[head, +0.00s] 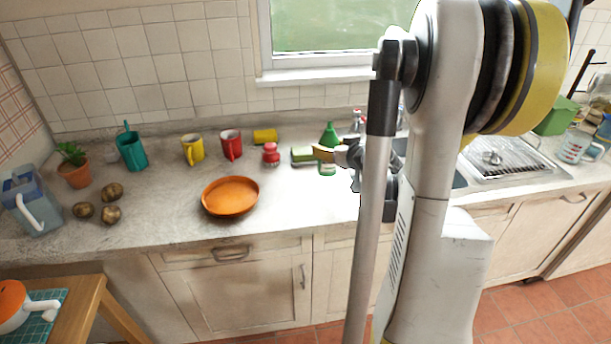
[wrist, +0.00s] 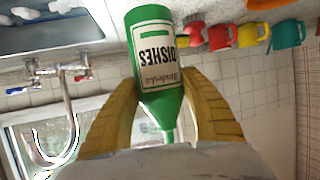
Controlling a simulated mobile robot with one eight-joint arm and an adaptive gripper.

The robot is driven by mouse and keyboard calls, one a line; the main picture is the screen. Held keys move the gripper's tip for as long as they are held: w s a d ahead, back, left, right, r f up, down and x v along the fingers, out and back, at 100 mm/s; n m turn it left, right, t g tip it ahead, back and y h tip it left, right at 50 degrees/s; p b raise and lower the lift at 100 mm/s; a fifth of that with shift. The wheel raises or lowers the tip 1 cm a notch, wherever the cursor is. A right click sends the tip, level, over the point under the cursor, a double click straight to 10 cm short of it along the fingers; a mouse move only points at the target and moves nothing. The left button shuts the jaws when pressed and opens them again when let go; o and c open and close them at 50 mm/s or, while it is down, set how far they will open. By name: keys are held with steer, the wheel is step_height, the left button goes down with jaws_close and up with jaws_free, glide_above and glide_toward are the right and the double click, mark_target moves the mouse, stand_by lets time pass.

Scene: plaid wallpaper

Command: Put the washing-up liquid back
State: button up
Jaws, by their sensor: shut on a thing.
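The washing-up liquid (head: 329,134) is a green bottle with a tapered top, beside the sink on the worktop's back half. In the wrist view the green bottle (wrist: 157,105) appears upside down, with a white "DISHES" label. My gripper (head: 331,154) has its yellow fingers shut around the bottle's sides; they also flank it in the wrist view (wrist: 160,100). Its lower end shows just below the fingers in the head view. I cannot tell whether its base touches the worktop.
A sponge (head: 302,155) and a red jar (head: 271,154) stand just left of the bottle. Red (head: 231,146) and yellow (head: 192,149) mugs stand further left. An orange bowl (head: 230,196) sits in front. The tap (wrist: 62,72) is close by. My arm hides part of the sink.

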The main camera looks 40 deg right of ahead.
steer(key=shift+w+a+f+b, duration=0.55)
steer(key=shift+a+f, duration=0.1)
steer(key=shift+f, duration=0.5)
steer(key=shift+w+a+f+b, duration=0.55)
steer(key=shift+a+f, duration=0.1)
steer(key=shift+f, duration=0.5)
steer(key=shift+w+a+f+b, duration=0.55)
steer(key=shift+a+f, duration=0.1)
steer(key=shift+f, duration=0.5)
steer(key=shift+f, duration=0.2)
steer(key=o, duration=1.3)
steer(key=shift+r, duration=0.1)
